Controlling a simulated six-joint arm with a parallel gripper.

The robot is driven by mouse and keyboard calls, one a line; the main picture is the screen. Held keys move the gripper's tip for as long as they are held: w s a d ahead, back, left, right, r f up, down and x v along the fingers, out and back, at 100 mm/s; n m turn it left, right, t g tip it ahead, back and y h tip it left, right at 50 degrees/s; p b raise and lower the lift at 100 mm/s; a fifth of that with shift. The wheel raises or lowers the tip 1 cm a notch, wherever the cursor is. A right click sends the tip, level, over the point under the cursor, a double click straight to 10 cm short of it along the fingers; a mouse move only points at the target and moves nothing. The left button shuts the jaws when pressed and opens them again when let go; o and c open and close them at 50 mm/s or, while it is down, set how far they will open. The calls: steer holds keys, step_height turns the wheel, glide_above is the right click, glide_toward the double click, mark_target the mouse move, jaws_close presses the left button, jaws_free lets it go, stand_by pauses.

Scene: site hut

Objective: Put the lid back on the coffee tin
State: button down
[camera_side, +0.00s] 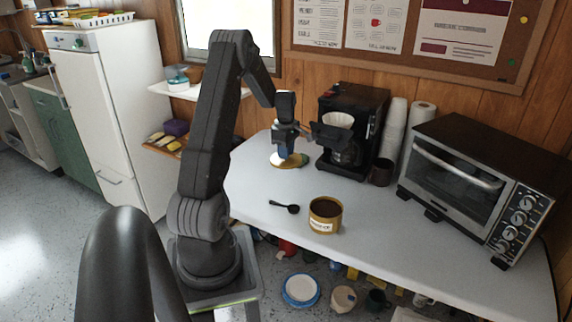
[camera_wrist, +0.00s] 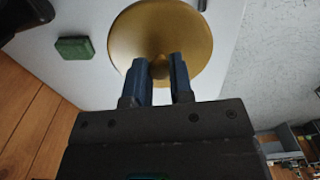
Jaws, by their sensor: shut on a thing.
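The coffee tin (camera_side: 325,222) stands upright and open on the white table, a mustard-coloured tin with a pale label and dark contents. The lid (camera_side: 292,164) is a round gold disc under my gripper (camera_side: 287,153), farther back on the table and left of the coffee maker. In the wrist view the lid (camera_wrist: 190,35) fills the top middle, and my gripper (camera_wrist: 160,65) is shut on its small central knob (camera_wrist: 160,69). I cannot tell whether the lid touches the table. The tin is not seen in the wrist view.
A black spoon (camera_side: 285,206) lies left of the tin. A coffee maker (camera_side: 345,130) stands close right of my gripper, with a dark cup (camera_side: 382,172), stacked white cups (camera_side: 393,130) and a toaster oven (camera_side: 470,180) farther right. A green block (camera_wrist: 75,48) lies near the lid.

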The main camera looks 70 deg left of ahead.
step_height(320, 180, up, 20)
steer(key=f, duration=0.1)
steer(key=w+d, duration=0.4)
steer(key=d, duration=0.5)
steer(key=w+d, duration=0.4)
steer(key=d, duration=0.5)
steer(key=shift+n, duration=0.3)
steer(key=shift+s+f, duration=0.1)
steer(key=shift+f, duration=12.4)
steer(key=shift+f, duration=0.15)
steer(key=shift+c, duration=2.3)
jaws_free()
